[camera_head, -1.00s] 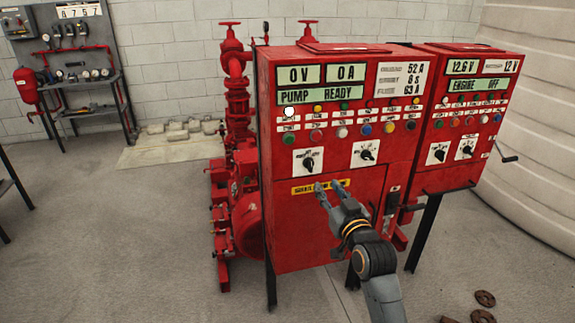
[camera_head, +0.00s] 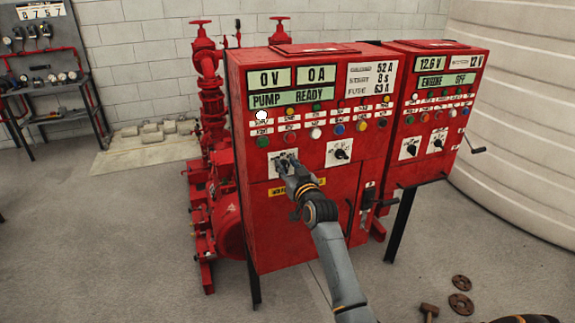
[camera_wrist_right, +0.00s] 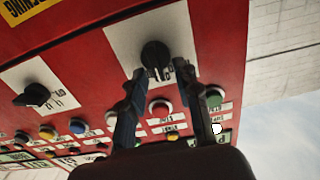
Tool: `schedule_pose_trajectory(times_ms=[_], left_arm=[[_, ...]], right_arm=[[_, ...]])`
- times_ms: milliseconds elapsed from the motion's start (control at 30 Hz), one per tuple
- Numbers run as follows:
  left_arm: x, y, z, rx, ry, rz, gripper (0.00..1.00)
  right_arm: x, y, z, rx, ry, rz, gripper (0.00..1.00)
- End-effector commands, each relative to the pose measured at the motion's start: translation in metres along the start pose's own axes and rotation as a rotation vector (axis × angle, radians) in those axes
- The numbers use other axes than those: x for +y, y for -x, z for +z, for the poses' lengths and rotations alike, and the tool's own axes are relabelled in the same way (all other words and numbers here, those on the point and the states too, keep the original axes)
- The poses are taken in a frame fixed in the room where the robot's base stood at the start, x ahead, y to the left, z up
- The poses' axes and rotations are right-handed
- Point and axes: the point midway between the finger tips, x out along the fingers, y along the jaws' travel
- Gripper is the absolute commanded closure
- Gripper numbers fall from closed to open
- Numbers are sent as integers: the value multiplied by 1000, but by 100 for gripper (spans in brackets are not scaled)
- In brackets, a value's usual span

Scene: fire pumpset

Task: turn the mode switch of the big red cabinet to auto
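The big red cabinet (camera_head: 300,220) stands in the middle of the head view, with "PUMP READY" on its display. Two black rotary switches on white plates sit below its button rows: a left switch (camera_head: 281,160) and a right switch (camera_head: 341,150). Their lettering is too small to read, so I cannot tell which is the mode switch. My right gripper (camera_head: 289,168) is at the left switch and partly hides it. In the wrist view, the open right gripper (camera_wrist_right: 158,78) has its fingertips on either side of the left switch's knob (camera_wrist_right: 155,54); contact is unclear. My left gripper is out of view.
A smaller red cabinet (camera_head: 437,110) with its own switches stands close on the right. Buttons (camera_head: 316,132) line the panel just above the switches. A red pump with pipes (camera_head: 212,110) is at left. A hammer (camera_head: 429,310) and rusty rings (camera_head: 460,303) lie on the floor.

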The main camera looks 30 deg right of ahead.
Motion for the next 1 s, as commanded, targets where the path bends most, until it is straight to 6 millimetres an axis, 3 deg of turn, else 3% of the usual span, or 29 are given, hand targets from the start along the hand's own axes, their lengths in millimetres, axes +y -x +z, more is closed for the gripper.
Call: schedule_pose_trajectory(times_ms=[233,400,733,1000], left_arm=[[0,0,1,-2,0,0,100],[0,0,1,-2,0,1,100],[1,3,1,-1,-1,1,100],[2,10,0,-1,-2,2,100]], right_arm=[[0,0,0,1,0,0,70],[0,0,0,1,0,0,100],[1,0,0,0,-45,0,100],[4,0,-1,0,-216,1,100]])
